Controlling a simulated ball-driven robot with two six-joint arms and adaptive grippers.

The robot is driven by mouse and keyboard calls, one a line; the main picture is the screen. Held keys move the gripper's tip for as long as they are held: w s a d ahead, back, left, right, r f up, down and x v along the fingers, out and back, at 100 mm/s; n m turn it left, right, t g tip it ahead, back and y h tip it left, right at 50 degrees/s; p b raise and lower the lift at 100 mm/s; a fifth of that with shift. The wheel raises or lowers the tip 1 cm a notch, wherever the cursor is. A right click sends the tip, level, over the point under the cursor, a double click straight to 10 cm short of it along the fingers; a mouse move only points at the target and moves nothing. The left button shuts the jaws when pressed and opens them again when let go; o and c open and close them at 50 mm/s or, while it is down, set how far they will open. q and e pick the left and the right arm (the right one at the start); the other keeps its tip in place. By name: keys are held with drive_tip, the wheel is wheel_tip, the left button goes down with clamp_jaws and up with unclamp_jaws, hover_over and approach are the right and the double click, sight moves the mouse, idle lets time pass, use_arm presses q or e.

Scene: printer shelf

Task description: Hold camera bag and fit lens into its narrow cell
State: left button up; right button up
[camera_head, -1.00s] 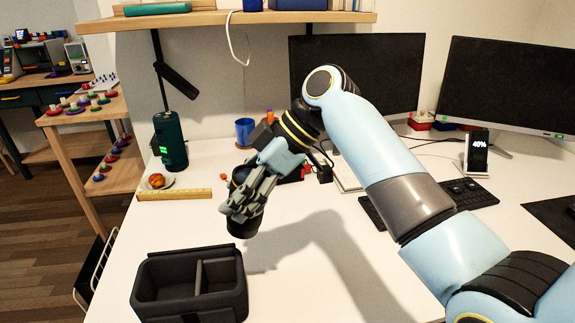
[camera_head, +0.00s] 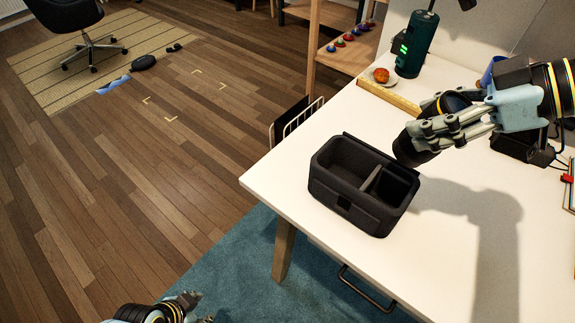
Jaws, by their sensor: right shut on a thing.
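The camera bag (camera_head: 328,196) is a black open box near the table's left corner. A divider parts it into a wide left cell and a narrow right cell (camera_head: 393,188); both look empty. My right gripper (camera_head: 437,128) is shut on the black lens (camera_head: 413,150), just beyond the bag's far right corner. The lens is above the table, apart from the narrow cell, and partly hidden by the fingers. My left gripper (camera_head: 188,303) is low at the bottom edge, away from the bag, over the floor side; its fingers are too small and cut off to judge.
A dark green cylinder (camera_head: 415,45) with a green light, a small dish with an orange-brown ball (camera_head: 381,75) and a wooden ruler (camera_head: 388,97) are at the back. The table (camera_head: 430,265) is clear in front and right of the bag.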

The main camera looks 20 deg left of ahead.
use_arm(q)
drive_tip(key=w+d+r+t+h, duration=0.1)
drive_tip(key=w+d+r, duration=0.15)
drive_tip(key=w, duration=0.25)
drive_tip(key=w+d+r+t, duration=0.1)
drive_tip(key=w+d+r, duration=0.1)
drive_tip(key=w+r, duration=0.2)
drive_tip(key=t+h, duration=0.3)
drive_tip(key=t, duration=0.4)
approach(324, 147)
drive_tip(key=x, duration=0.8)
drive_tip(key=shift+w+d+f, duration=0.1)
drive_tip(key=shift+w+f, duration=0.05)
drive_tip(key=shift+w, duration=0.2)
drive_tip(key=shift+c, duration=0.4)
clamp_jaws()
